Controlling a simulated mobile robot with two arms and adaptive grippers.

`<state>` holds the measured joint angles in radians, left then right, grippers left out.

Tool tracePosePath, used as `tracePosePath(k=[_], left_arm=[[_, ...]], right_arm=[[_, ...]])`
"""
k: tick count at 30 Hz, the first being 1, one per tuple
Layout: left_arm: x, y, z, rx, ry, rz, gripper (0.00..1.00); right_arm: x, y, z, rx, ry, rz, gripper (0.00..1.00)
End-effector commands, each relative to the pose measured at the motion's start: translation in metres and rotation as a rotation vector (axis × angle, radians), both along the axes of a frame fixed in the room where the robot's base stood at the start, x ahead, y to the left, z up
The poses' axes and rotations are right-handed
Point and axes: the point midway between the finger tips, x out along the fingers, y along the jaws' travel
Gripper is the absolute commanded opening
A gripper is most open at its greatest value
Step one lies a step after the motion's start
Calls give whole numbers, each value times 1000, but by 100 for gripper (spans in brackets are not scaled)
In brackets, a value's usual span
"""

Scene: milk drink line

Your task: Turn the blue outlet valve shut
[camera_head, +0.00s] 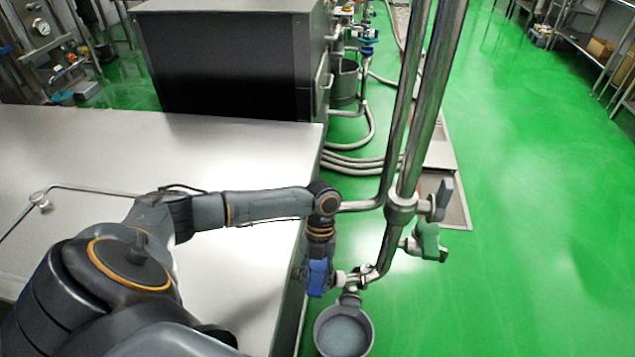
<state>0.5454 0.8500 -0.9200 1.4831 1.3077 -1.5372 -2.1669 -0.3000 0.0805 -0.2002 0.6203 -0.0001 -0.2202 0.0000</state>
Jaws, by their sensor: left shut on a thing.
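The blue outlet valve (318,283) sits at the left end of a short metal fitting near the bottom of the pipes. My left arm reaches in from the left over the steel table, and its gripper (319,262) comes down onto the blue handle from above. The gripper is shut on the handle; its fingers are small and dark here, and they hide the handle's upper part. How far the valve is turned I cannot tell. My right gripper is out of the picture.
A grey bucket (344,336) is below the outlet. Steel pipes (428,100) rise just right of the gripper, with a green valve handle (430,241) and a grey handle (443,198). The steel table (250,285) lies left. Green floor at right is clear.

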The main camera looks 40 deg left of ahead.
Motion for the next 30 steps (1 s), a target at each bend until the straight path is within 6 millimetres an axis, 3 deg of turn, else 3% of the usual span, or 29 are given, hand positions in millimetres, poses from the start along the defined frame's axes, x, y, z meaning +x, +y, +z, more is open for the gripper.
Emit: tracePosePath(k=[2, 3, 6, 15, 19, 30], left_arm=[[0, 1, 1, 1, -1, -8, 0], [0, 1, 1, 1, -1, -8, 39], [0, 1, 1, 1, -1, -7, 58], [0, 1, 1, 1, -1, -4, 58], [4, 2, 10, 1, -3, -2, 58], [29, 17, 79, 1, -4, -4, 58]], right_arm=[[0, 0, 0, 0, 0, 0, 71], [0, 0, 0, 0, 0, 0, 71], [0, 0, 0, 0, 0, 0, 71], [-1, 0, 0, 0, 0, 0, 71], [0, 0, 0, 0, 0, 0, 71], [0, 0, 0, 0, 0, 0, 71]])
